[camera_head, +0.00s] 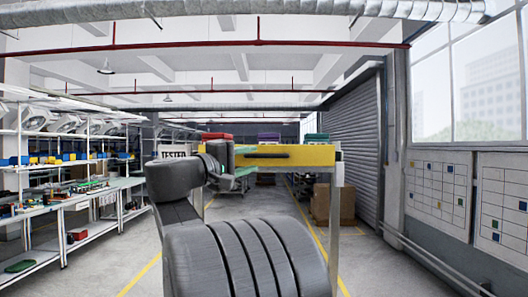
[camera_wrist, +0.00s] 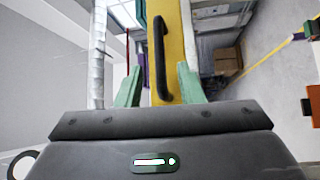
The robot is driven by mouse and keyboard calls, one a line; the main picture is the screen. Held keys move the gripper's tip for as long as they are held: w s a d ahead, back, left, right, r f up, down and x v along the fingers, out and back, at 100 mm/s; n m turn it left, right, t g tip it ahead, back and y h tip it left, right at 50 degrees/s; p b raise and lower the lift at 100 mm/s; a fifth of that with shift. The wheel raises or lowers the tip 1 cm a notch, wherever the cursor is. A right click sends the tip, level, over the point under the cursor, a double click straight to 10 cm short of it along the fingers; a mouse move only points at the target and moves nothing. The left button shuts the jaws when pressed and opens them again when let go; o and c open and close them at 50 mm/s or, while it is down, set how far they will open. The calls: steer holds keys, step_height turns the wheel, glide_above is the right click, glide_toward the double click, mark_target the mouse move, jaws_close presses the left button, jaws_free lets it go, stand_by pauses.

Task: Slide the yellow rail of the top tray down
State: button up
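The yellow rail (camera_head: 310,156) runs level across the top of a frame with pale posts in the head view. It carries a black bar handle (camera_head: 266,155). In the wrist view the yellow rail (camera_wrist: 175,20) runs up the picture, with the black handle (camera_wrist: 159,50) along it. My gripper (camera_wrist: 159,80) has two green fingers standing apart, one on each side of the handle's near end. No contact with the handle can be made out. In the head view my gripper (camera_head: 245,160) is at the rail's left part, partly hidden by my arm. The tray behind the rail is mostly hidden.
Shelves and benches with parts (camera_head: 70,190) line the left side. A sign reading TESTER (camera_head: 174,154) stands behind my arm. Cardboard boxes (camera_head: 335,203) stand behind the frame's right side. Bare floor (camera_head: 385,255) lies to the right.

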mark_target(262, 157)
steer(key=p+x, duration=0.1)
steer(key=x, duration=0.5)
steer(key=shift+c, duration=0.2)
jaws_close()
